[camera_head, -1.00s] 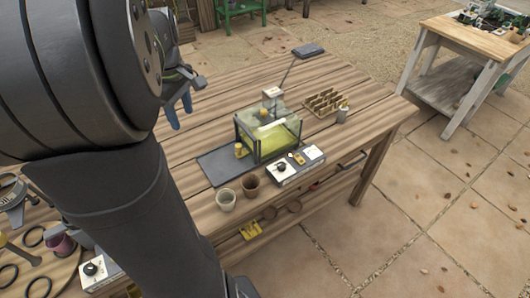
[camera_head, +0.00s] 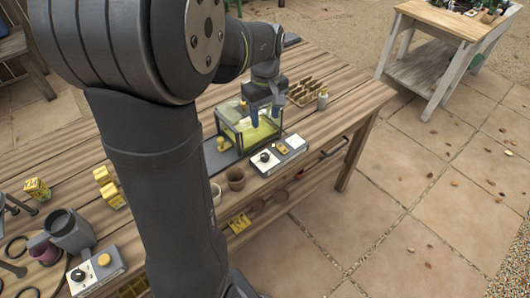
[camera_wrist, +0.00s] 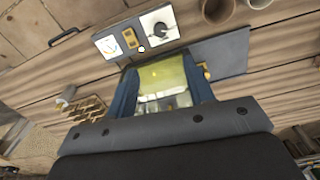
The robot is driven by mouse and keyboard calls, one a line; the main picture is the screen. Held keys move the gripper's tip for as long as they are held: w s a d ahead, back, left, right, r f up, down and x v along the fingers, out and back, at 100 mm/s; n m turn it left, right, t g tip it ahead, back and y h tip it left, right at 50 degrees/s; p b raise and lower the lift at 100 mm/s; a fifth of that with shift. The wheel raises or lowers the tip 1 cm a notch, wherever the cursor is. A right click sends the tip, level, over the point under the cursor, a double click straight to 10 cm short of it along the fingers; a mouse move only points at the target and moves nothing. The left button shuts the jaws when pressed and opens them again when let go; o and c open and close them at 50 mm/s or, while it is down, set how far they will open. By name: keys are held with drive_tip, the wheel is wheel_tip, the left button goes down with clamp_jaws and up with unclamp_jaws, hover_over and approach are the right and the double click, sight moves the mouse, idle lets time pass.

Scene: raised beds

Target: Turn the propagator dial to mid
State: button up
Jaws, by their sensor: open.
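The propagator (camera_head: 232,128) is a clear, dark-framed box with yellow-green inside, on the long wooden bench. At its front edge sits a pale control box (camera_head: 280,154) with a black round dial (camera_head: 264,157), a yellow part and a white gauge face. In the wrist view the dial (camera_wrist: 159,30) is at the upper middle, on a white plate; its pointer setting is too small to read surely. My gripper (camera_head: 265,115), with blue fingers, is open and empty above the propagator, behind and above the dial, apart from it. The fingers (camera_wrist: 163,92) frame the propagator in the wrist view.
Pots (camera_head: 236,178) stand left of the control box. A divided wooden tray (camera_head: 302,92) and small canister (camera_head: 322,102) are to the right. A second box with a black knob (camera_head: 78,275) is at lower left.

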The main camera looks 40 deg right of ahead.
sight(265, 155)
wheel_tip(265, 155, down, 16)
drive_tip(key=shift+a+f, duration=0.1)
drive_tip(key=shift+f, duration=0.05)
drive_tip(key=shift+c, duration=0.5)
drive_tip(key=c, duration=0.9)
